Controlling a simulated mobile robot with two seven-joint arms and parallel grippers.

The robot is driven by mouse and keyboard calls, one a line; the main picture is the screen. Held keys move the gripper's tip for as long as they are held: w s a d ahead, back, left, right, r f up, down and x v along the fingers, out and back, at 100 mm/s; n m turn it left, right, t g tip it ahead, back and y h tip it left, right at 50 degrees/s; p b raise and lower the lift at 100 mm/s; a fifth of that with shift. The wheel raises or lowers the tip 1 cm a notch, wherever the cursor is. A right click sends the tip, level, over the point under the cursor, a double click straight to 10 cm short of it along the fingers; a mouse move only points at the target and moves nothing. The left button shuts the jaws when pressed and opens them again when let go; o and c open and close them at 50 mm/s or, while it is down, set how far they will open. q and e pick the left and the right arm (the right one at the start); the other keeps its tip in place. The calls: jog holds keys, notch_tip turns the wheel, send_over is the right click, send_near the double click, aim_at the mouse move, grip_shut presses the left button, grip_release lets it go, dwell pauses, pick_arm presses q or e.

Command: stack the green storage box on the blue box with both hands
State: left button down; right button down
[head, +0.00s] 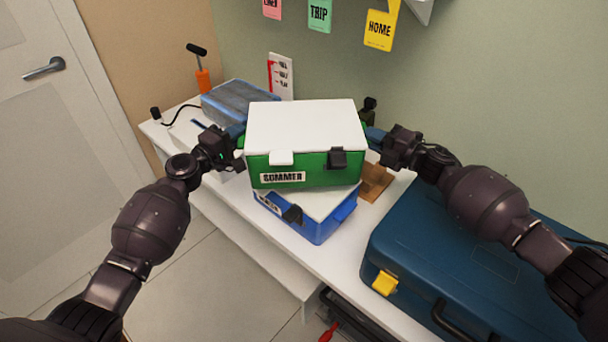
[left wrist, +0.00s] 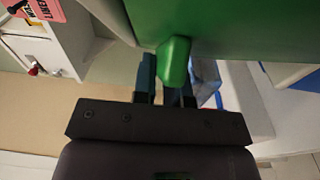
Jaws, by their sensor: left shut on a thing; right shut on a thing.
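The green storage box (head: 300,172) has a white lid, a SUMMER label and two front latches, one white and one dark. It is in the middle of the head view, over the blue box (head: 318,228), which sits on the white bench at a different angle. I cannot tell if the two boxes touch. My left gripper (head: 236,136) is shut on the green box's left side handle, which shows between its fingers in the left wrist view (left wrist: 174,62). My right gripper (head: 374,138) is at the box's right side, shut on it; the grip itself is partly hidden.
A big dark blue suitcase (head: 470,262) with a yellow latch lies to the right on the white bench (head: 262,240). A blue bin (head: 228,100) with grey contents and an orange-handled tool (head: 203,80) stand behind left. A brown item (head: 374,182) lies right of the boxes.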

pick_arm(q)
jog(key=shift+w+f, duration=0.1)
jog(key=shift+w, duration=0.05)
pick_arm(e)
jog(key=shift+w+f, duration=0.1)
jog(key=shift+w, duration=0.05)
pick_arm(q)
jog(key=shift+f, duration=0.2)
pick_arm(e)
jog(key=shift+f, duration=0.2)
